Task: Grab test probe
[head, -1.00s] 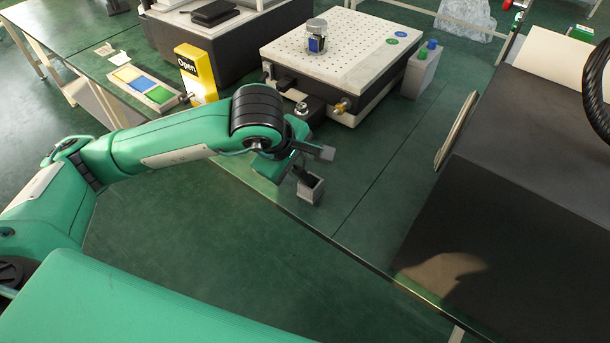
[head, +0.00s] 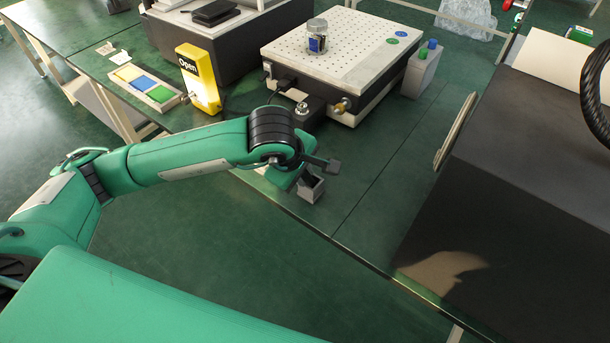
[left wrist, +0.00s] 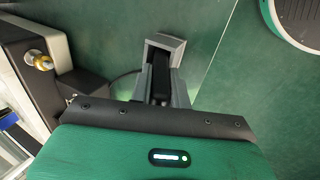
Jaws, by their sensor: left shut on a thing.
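The test probe appears to be the black piece (left wrist: 162,80) between the fingers in the left wrist view. Its far end reaches into a small grey square holder (left wrist: 166,42). The holder (head: 311,191) stands on the green table near its front edge in the head view. My left gripper (left wrist: 161,88) is shut on the black piece, with one grey finger on each side. In the head view the left gripper (head: 309,177) is right at the holder and hides most of the probe. My right gripper is not in view.
Behind the gripper stand a perforated white platform (head: 330,58) with brass fittings and a small black block (head: 301,114). A yellow "Open" sign (head: 198,80) and a grey box (head: 421,74) flank them. The green table (head: 375,165) is clear right of the holder.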

